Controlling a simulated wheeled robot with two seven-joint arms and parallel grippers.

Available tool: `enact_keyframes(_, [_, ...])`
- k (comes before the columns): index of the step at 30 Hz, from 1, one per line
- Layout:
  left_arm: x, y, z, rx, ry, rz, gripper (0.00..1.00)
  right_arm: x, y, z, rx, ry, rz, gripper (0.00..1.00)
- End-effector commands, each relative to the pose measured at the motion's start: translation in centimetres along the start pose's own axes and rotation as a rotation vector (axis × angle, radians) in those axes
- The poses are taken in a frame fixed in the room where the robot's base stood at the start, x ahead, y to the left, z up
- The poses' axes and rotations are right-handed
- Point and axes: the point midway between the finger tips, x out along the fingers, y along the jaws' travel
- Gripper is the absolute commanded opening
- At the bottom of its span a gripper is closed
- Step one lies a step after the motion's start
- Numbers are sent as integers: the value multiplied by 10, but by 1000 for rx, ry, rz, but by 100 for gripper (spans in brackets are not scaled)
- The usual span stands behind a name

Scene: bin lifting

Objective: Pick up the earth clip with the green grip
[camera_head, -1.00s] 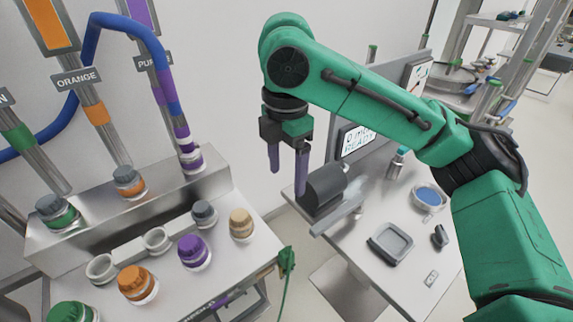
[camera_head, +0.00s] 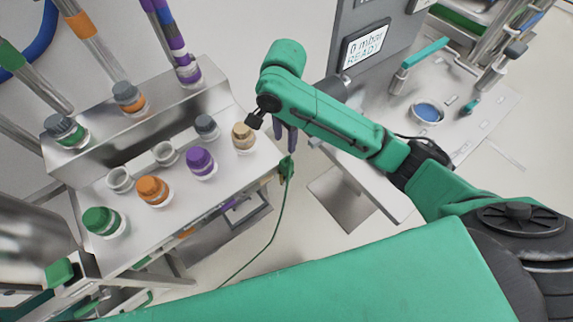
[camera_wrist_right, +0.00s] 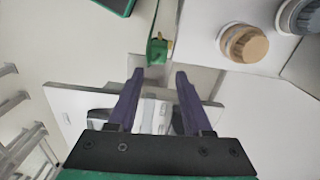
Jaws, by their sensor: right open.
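The earth clip with the green grip (camera_head: 287,167) hangs at the right edge of the bench with the jars, its green cable running down to the floor. In the right wrist view the clip (camera_wrist_right: 157,49) lies ahead of my fingertips, roughly centred between them but beyond them, not touching. My right gripper (camera_head: 285,139) is open and empty, with purple fingers; it also shows in the right wrist view (camera_wrist_right: 158,73). In the head view its fingers are partly hidden behind my arm, just above the clip. My left gripper is not in view.
The bench (camera_head: 140,215) carries several capped jars, with the tan-capped jar (camera_head: 243,137) close to the clip and my gripper. A grey table (camera_head: 380,190) with a display (camera_head: 365,46) stands to the right. Open floor lies between them.

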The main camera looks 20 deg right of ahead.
Motion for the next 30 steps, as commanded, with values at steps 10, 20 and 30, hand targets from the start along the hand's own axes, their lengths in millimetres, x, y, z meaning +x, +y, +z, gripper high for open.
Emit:
enact_keyframes(10, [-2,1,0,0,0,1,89,68,3,-1,62,3,6,50])
enact_keyframes(20, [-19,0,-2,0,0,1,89,120,4,-4,60,4,5,50])
enact_keyframes(30, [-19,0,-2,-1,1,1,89,148,3,-3,57,3,0,50])
